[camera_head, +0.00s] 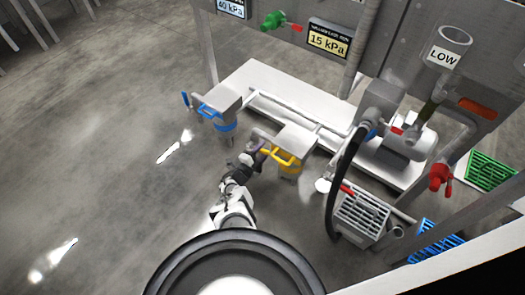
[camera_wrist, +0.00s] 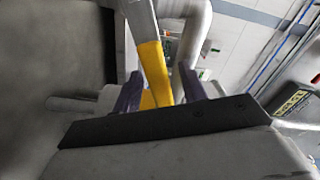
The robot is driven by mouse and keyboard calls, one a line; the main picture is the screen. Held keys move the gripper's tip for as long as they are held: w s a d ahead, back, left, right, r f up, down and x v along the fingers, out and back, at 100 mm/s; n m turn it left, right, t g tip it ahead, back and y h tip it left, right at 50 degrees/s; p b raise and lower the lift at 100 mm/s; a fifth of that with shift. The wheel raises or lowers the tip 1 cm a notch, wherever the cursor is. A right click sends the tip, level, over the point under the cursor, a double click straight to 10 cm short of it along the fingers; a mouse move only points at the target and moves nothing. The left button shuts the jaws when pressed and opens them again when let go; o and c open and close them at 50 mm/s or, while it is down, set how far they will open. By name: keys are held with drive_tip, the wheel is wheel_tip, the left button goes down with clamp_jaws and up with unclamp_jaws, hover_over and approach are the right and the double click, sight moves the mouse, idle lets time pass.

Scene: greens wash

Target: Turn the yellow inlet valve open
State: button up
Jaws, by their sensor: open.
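The yellow inlet valve (camera_head: 290,167) stands near the middle of the head view, a grey box with a yellow body and a yellow lever handle (camera_head: 279,157). My gripper (camera_head: 257,150) is at the left end of this handle. In the wrist view the yellow handle (camera_wrist: 152,72) runs down between the two purple-grey fingers of my gripper (camera_wrist: 158,92). The jaws are open around the handle. The wrist's dark edge hides the lower part of the handle, and I cannot tell whether a finger touches it.
A similar valve with a blue handle (camera_head: 208,110) stands to the left. A white platform (camera_head: 262,80) with pipes lies behind. A black hose (camera_head: 343,180), a grey slatted box (camera_head: 361,214) and a red valve (camera_head: 440,177) stand to the right. The floor at left is clear.

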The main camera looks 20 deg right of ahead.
drive_tip(key=p+v, duration=0.5)
drive_tip(key=v, duration=0.9)
drive_tip(key=shift+d, duration=0.1)
